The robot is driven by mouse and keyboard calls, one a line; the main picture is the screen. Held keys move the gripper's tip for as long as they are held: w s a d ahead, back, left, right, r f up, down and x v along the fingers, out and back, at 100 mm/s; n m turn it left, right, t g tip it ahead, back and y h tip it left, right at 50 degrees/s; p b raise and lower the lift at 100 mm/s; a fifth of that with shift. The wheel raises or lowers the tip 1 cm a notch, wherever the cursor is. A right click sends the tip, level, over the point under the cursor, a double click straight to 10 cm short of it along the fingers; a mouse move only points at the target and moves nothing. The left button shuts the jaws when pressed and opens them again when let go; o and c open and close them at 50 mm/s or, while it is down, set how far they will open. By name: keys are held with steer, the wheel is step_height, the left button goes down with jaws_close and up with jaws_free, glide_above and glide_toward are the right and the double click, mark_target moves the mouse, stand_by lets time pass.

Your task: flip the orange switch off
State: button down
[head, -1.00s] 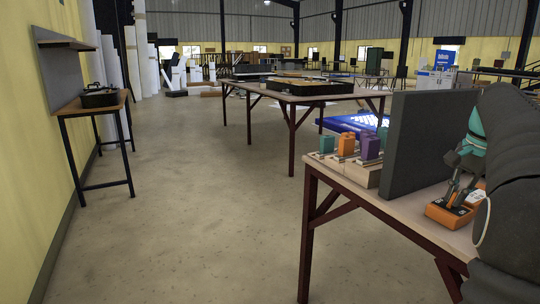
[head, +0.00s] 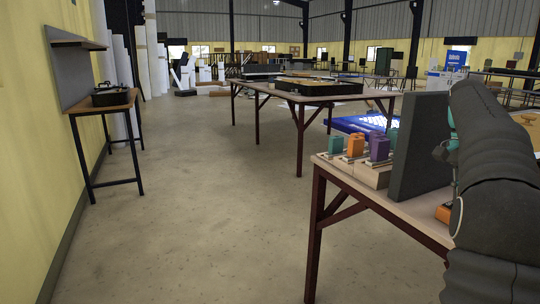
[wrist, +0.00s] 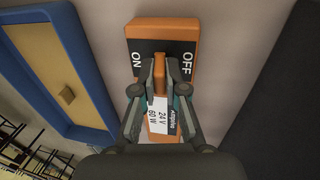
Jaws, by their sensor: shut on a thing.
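The orange switch (wrist: 134,29) fills the middle of the wrist view, with a black face marked ON at the left and OFF at the right. My gripper (wrist: 160,72) is over the middle of it, shut on its orange lever. The fingers hide most of the lever, so I cannot tell which side it leans to. A white and black label reading 24 V 60 W shows between the fingers.
A dark upright panel (head: 420,145) stands on the near table (head: 405,208), left of the switch. Beyond it are teal, orange and purple blocks (head: 379,148) on bases. A blue-framed panel (wrist: 58,72) is left in the wrist view.

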steer(key=shift+w+f+g, duration=0.1)
steer(key=shift+f+g, duration=0.05)
steer(key=shift+g, duration=0.35)
steer(key=shift+w+a+f+g+h, duration=0.15)
steer(key=shift+w+g+h, duration=0.1)
steer(key=shift+g+h, duration=0.25)
steer(key=c, duration=1.2)
jaws_free()
steer(key=shift+s, duration=0.15)
steer(key=shift+r, duration=0.2)
